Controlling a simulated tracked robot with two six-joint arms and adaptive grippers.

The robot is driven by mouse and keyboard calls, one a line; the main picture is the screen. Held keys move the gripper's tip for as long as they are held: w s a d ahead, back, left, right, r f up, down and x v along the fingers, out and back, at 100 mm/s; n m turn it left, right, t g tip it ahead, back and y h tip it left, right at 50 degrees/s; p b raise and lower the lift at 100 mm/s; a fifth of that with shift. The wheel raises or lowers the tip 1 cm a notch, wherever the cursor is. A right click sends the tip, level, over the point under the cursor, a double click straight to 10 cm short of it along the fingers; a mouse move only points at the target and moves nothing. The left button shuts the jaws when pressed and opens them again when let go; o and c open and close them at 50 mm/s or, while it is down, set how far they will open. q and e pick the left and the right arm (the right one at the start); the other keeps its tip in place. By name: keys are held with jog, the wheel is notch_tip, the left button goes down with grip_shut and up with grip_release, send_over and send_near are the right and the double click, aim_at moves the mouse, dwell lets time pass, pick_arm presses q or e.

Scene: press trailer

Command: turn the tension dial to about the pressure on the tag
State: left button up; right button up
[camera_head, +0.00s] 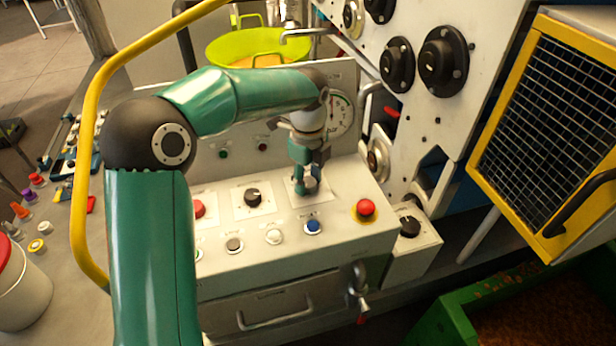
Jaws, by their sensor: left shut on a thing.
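My left gripper (308,178) points down at the right part of the sloped white control panel (345,190). It is shut on the tension dial, which the fingers hide almost wholly. Its square pale plate (322,196) shows around the fingertips. Behind my wrist is a round white pressure gauge (343,116) marked in bar, with a red needle or mark near its top. My wrist covers its left part, so I cannot read it. I cannot make out a tag with a pressure. My right gripper is not in view.
A black knob (252,197) is left of my gripper. A blue button (313,226), a white button (273,237) and a red mushroom button (365,208) lie in front. A yellow mesh guard (550,120) stands at right.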

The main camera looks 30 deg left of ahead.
aim_at(308, 182)
pick_arm(q)
jog(key=shift+w, duration=0.1)
dwell(0.3)
jog(key=o, duration=1.1)
jog(key=shift+o, duration=0.2)
notch_tip(308, 182, up, 12)
jog(key=shift+f, duration=0.1)
